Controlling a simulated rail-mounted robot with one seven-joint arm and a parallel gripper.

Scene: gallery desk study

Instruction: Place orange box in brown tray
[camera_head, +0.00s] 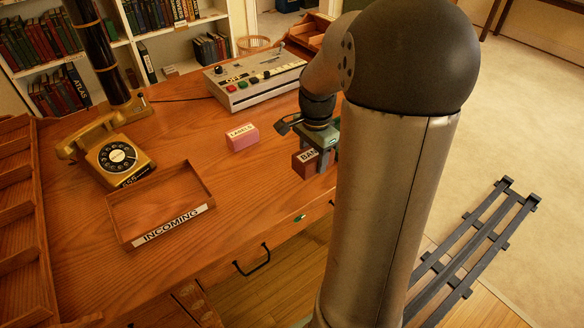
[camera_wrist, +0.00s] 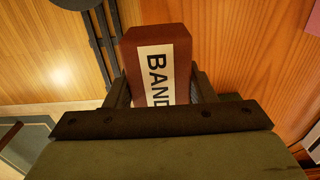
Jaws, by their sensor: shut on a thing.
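My gripper (camera_head: 319,158) is at the right front of the desk, partly hidden by my arm. It is shut on a reddish-brown box (camera_head: 304,163) with a white label that starts "BAN". This may be the orange box. In the wrist view the box (camera_wrist: 181,42) stands between the two fingers, its label reading "BAND" before it is cut off. Whether it touches the desk I cannot tell. The brown tray (camera_head: 192,227), a shallow wooden one labelled "INCOMING", lies at the left front of the desk and is empty.
A pink box (camera_head: 242,137) labelled "LABELS" sits between tray and gripper, farther back. A gold rotary telephone (camera_head: 118,157) stands behind the tray. A grey control panel (camera_head: 254,80) is at the back. A wooden rack (camera_head: 22,220) lines the left. Desk right of the tray is clear.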

